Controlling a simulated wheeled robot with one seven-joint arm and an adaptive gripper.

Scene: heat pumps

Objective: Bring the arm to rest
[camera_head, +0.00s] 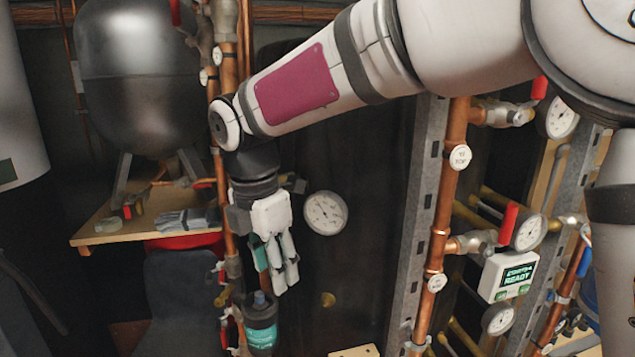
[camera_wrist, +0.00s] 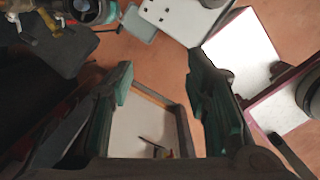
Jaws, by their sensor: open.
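My gripper (camera_head: 275,262) hangs pointing down from my bent arm in the head view, left of the middle. In the wrist view its two green-padded fingers (camera_wrist: 160,105) are spread apart. Nothing is between the pads, and floor and a light tray-like surface show below them. The arm reaches in from the upper right and crosses in front of the pipes. It hides part of the wall behind it.
A dark cylinder with a teal label (camera_head: 262,322) stands just below my gripper. A round gauge (camera_head: 325,212) is close on its right. Copper pipes with red-handled valves and a small READY display (camera_head: 507,277) are at right. A wooden shelf (camera_head: 100,232) holds gloves at left.

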